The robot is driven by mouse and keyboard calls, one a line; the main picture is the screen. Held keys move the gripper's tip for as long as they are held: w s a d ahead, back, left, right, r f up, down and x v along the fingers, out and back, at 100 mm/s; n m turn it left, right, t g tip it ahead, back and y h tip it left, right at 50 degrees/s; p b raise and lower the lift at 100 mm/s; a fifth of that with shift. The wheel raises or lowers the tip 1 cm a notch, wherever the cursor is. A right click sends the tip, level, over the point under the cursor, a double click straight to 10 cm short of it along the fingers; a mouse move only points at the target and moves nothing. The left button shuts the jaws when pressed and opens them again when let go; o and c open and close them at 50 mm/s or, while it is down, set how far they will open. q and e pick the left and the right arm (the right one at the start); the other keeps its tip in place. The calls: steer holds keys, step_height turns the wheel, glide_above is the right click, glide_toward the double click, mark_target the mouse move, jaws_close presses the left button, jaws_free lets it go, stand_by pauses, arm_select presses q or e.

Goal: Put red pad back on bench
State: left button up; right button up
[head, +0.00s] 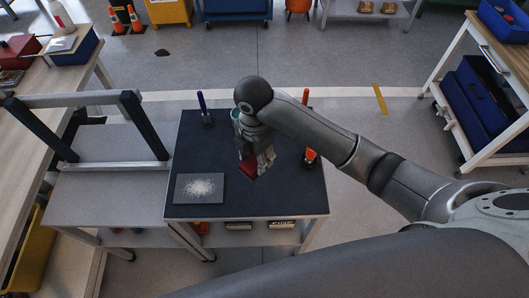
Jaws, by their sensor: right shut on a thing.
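The red pad (248,167) is between the fingers of my right gripper (257,164). The gripper is shut on it and points down over the dark top of the small bench (275,199). I cannot tell whether the pad touches the bench top. The gripper's fingers hide part of the pad. My left gripper is not in view.
A grey plate with pale powder (199,188) lies at the bench's front left. The bench's front right is clear.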

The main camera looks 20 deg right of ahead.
steer(key=w+d+f, duration=0.1)
steer(key=w+f, duration=0.1)
steer(key=w+d+f, duration=0.3)
steer(key=w+f, duration=0.1)
steer(key=f, duration=0.1)
steer(key=shift+w+d+p, duration=0.2)
steer(key=shift+w+p, duration=0.05)
steer(key=shift+p, duration=0.1)
step_height(320, 180, down, 3)
steer(key=shift+w+d+f, duration=0.1)
steer(key=shift+w+f, duration=0.05)
steer(key=o, duration=0.9)
step_height(320, 180, up, 12)
steer(key=shift+b, duration=0.3)
